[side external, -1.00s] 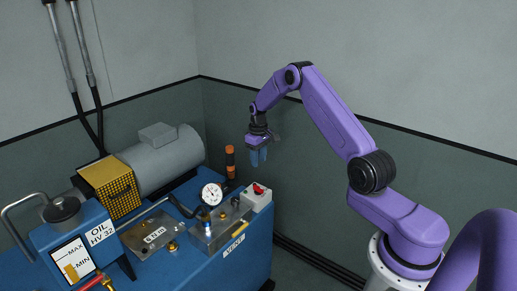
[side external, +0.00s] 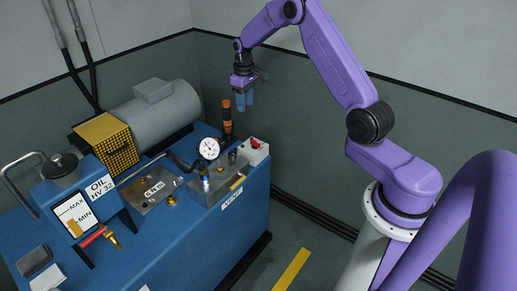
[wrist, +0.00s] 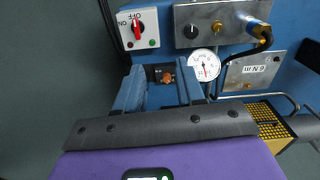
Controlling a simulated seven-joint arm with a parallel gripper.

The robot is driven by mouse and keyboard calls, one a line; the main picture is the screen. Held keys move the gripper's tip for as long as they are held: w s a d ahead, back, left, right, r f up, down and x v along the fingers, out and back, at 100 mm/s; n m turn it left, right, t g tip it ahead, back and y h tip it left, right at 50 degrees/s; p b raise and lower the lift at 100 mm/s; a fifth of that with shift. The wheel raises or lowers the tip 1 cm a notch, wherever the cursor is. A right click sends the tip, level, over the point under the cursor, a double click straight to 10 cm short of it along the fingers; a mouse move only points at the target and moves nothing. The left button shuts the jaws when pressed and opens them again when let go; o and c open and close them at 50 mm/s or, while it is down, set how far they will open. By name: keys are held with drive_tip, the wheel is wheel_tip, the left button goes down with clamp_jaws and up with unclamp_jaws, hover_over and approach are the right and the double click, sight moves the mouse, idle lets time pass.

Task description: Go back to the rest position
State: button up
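My gripper shows in the side external view (side external: 245,101), in the air beside the upper part of an orange-and-black handle (side external: 227,115). In the wrist view its two blue fingers (wrist: 160,88) stand apart with nothing held between them. The orange end of the handle (wrist: 167,77) shows in the gap, beyond the fingers. My gripper looks clear of the console, though the exact distance is hard to tell.
The blue console (side external: 190,235) carries a dial gauge (side external: 209,148), a white switch box (side external: 254,151) with a red knob, a grey motor (side external: 160,115) and a yellow mesh guard (side external: 106,143). Walls stand behind. The floor (side external: 320,240) right of the console is mostly open.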

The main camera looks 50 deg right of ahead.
drive_tip(key=s+a+r+n, duration=0.1)
drive_tip(key=s+a+r, duration=0.15)
drive_tip(key=a, duration=0.35)
drive_tip(key=s+a+r+n, duration=0.2)
drive_tip(key=a+r, duration=0.1)
drive_tip(key=a, duration=0.4)
drive_tip(key=s+a+r+n, duration=0.45)
drive_tip(key=s+a, duration=0.65)
drive_tip(key=s, duration=0.4)
drive_tip(key=s+d+r+n, duration=0.1)
drive_tip(key=s+n, duration=0.3)
drive_tip(key=s, duration=1.6)
drive_tip(key=shift+s+d, duration=0.4)
drive_tip(key=shift+d, duration=0.2)
